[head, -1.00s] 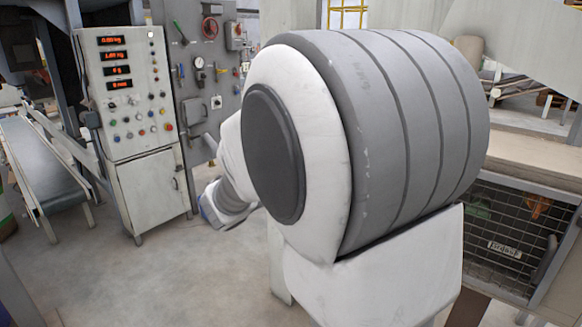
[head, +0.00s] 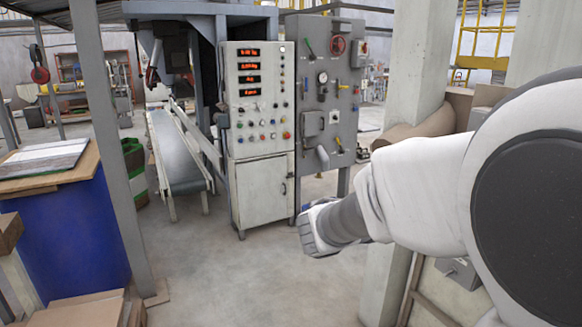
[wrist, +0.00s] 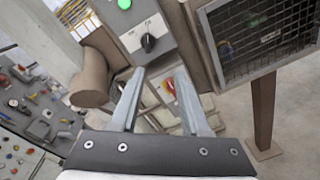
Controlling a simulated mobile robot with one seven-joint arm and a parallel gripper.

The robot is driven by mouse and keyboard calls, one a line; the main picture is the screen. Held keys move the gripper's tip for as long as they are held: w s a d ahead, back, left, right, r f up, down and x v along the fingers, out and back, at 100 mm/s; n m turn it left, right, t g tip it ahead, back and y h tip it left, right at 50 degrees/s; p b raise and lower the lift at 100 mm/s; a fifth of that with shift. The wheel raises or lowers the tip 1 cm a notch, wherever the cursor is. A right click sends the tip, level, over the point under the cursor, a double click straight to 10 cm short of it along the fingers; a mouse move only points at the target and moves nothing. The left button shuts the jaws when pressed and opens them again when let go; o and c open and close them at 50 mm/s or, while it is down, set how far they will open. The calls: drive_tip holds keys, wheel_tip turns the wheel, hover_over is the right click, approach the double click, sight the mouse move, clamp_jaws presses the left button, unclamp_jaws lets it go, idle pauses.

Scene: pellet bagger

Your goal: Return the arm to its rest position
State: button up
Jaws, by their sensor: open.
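My gripper (wrist: 158,100) shows in the wrist view with its two fingers apart and nothing between them. Beyond the fingers is a grey control box with a black rotary knob (wrist: 148,42) and a green button (wrist: 124,4). In the head view my arm reaches in from the right edge, its white and grey links pointing left. My gripper's fingers cannot be made out in the head view.
A white control cabinet (head: 262,185) with red displays and a grey valve panel (head: 335,65) stand ahead. A conveyor (head: 180,160) is left of them. A steel post (head: 108,130) and a blue bin (head: 65,235) stand at left. Open floor lies between.

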drive_tip(key=s+a+f+m+g+y+p, duration=0.1)
drive_tip(key=s+f+m+g+y, duration=0.1)
drive_tip(key=s+m+y, duration=0.35)
drive_tip(key=s+f+m+g+y+p, duration=0.1)
drive_tip(key=s+f+m+g+y, duration=0.15)
drive_tip(key=s, duration=0.55)
drive_tip(key=s+a+m+t+y+p, duration=0.2)
drive_tip(key=s+a+m+t+y, duration=0.2)
drive_tip(key=a, duration=1)
drive_tip(key=m+y, duration=0.3)
drive_tip(key=y, duration=0.1)
drive_tip(key=shift+s+a+r, duration=0.2)
drive_tip(key=shift+s+r, duration=0.1)
drive_tip(key=shift+r, duration=0.1)
